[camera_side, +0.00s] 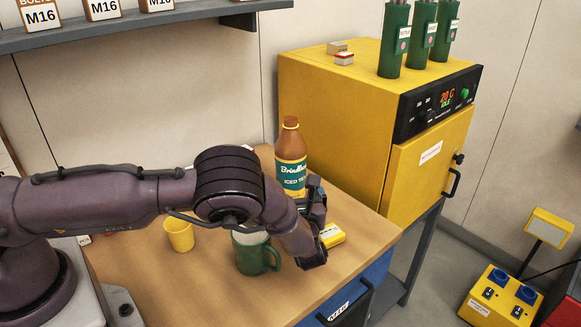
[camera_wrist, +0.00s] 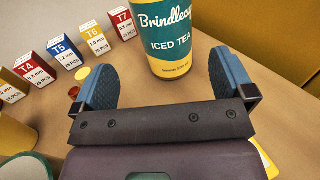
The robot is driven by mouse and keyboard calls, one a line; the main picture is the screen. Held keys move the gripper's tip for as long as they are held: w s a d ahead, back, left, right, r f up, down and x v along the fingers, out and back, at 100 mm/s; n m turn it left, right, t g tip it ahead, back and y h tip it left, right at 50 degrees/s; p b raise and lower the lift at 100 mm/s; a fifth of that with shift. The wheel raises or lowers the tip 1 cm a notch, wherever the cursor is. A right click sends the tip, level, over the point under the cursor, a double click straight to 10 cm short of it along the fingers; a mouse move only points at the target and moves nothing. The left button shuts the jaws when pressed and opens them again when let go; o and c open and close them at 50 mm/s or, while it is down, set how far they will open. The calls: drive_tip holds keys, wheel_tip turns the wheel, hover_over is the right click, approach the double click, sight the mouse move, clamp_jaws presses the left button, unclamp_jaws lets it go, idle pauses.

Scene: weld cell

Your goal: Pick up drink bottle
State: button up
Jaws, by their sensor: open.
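The drink bottle (camera_side: 291,162) is an amber iced tea bottle with a teal and yellow label and a brown cap. It stands upright on the bench, near the yellow oven. In the wrist view the bottle (camera_wrist: 168,35) is just beyond the fingertips, roughly centred between them, with its upper part cut off. My gripper (camera_side: 318,220) is in front of the bottle in the side view. In the wrist view my gripper (camera_wrist: 162,85) has its two blue finger pads wide apart with nothing between them.
A green mug (camera_side: 252,252) and a yellow cup (camera_side: 180,235) stand near my arm. A yellow item (camera_side: 332,235) lies beside my gripper. Small labelled boxes (camera_wrist: 64,52) stand left of the bottle in the wrist view. The yellow oven (camera_side: 335,115) stands behind to the right.

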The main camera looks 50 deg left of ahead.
sight(290, 176)
drive_tip(key=x, duration=0.5)
drive_tip(key=shift+w+a, duration=0.2)
drive_tip(key=shift+a, duration=0.15)
drive_tip(key=x, duration=0.5)
drive_tip(key=shift+w+d+f, duration=0.15)
drive_tip(key=shift+w, duration=0.15)
drive_tip(key=shift+c, duration=0.2)
drive_tip(key=c, duration=1.1)
